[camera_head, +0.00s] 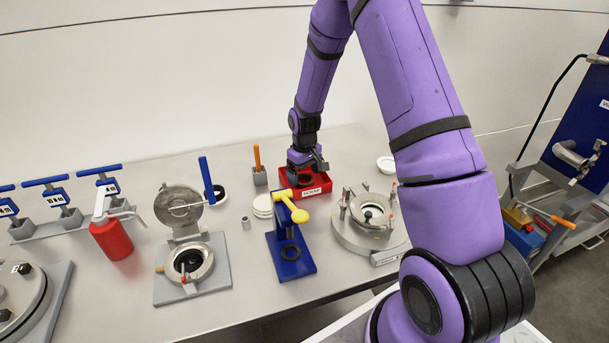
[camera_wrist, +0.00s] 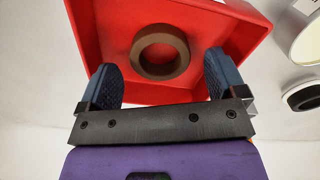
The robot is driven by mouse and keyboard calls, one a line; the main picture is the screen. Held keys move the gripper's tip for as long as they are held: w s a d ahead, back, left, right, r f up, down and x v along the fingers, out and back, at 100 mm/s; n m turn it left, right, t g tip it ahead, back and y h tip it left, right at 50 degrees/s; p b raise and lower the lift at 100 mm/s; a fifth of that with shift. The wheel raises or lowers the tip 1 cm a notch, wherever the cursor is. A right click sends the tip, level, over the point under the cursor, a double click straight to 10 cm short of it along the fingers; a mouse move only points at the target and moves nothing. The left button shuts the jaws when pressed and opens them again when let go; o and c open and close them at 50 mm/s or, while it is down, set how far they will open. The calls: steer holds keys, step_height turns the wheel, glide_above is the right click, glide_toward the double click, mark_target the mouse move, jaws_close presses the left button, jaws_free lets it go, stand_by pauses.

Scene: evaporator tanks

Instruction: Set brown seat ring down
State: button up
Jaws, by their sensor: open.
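The brown seat ring (camera_wrist: 160,73) lies flat in the red tray (camera_wrist: 105,40), seemingly on its floor, in the wrist view. My gripper (camera_wrist: 160,62) is open, with one blue finger to each side of the ring and a visible gap on both sides. In the head view the red tray (camera_head: 318,191), labelled SCRAP, stands at the back of the bench, and my gripper (camera_head: 306,166) is over it, pointing down. A dark ring shows in the tray there, partly hidden by my gripper.
A blue stand with a yellow handle (camera_head: 290,250) is just in front of the tray. A round metal tank fitting (camera_head: 365,240) is to the right. White discs (camera_head: 263,206) and a grey holder with an orange-handled tool (camera_head: 259,176) are to the left.

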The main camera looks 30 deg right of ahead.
step_height(320, 180, up, 12)
steer(key=f, duration=0.1)
step_height(320, 180, up, 11)
steer(key=t, duration=0.1)
glide_above(305, 179)
steer(key=s+a, duration=0.3)
steer(key=s, duration=0.2)
steer(key=s+a+r+m+t, duration=0.2)
steer(key=s+a+r+t, duration=0.15)
steer(key=s+r, duration=1.15)
steer(key=s+a, duration=0.2)
steer(key=s, duration=1.1)
steer(key=shift+f+t, duration=0.15)
steer(key=shift+t, duration=0.2)
steer(key=shift+a, duration=0.1)
